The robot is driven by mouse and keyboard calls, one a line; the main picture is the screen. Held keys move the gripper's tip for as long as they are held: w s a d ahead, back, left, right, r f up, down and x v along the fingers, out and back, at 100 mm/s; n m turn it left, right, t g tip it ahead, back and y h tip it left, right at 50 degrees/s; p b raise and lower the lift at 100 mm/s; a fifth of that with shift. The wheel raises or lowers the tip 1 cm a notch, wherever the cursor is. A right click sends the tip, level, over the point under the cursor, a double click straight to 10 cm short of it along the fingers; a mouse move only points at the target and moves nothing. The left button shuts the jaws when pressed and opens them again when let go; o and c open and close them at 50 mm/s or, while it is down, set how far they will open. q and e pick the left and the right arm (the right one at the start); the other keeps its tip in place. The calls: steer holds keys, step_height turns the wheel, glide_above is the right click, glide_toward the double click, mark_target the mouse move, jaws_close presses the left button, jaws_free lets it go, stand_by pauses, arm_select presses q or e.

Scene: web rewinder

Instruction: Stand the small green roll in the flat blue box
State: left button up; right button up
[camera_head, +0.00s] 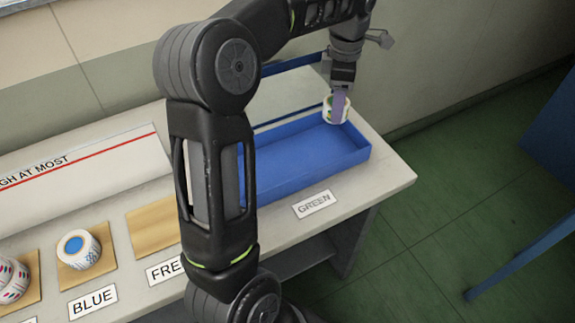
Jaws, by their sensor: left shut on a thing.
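The small green roll (328,113) is white outside with a green core and hangs in my left gripper (338,103). The gripper points down and is shut on the roll's wall. The roll appears above the right back part of the flat blue box (310,172); whether it touches the box floor cannot be told. The box stands on the table behind a GREEN label (315,203), and my left arm hides its left part. My right gripper is not in view.
A blue-cored roll (78,250) stands on a wooden square behind the BLUE label (92,301). An empty wooden square (153,228) lies beside it.

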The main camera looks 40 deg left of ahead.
arm_select(q)
steer(key=shift+f, duration=3.15)
steer(key=shift+f, duration=0.1)
steer(key=shift+f, duration=1.8)
steer(key=shift+f, duration=0.15)
steer(key=o, duration=1.4)
steer(key=shift+c, duration=0.2)
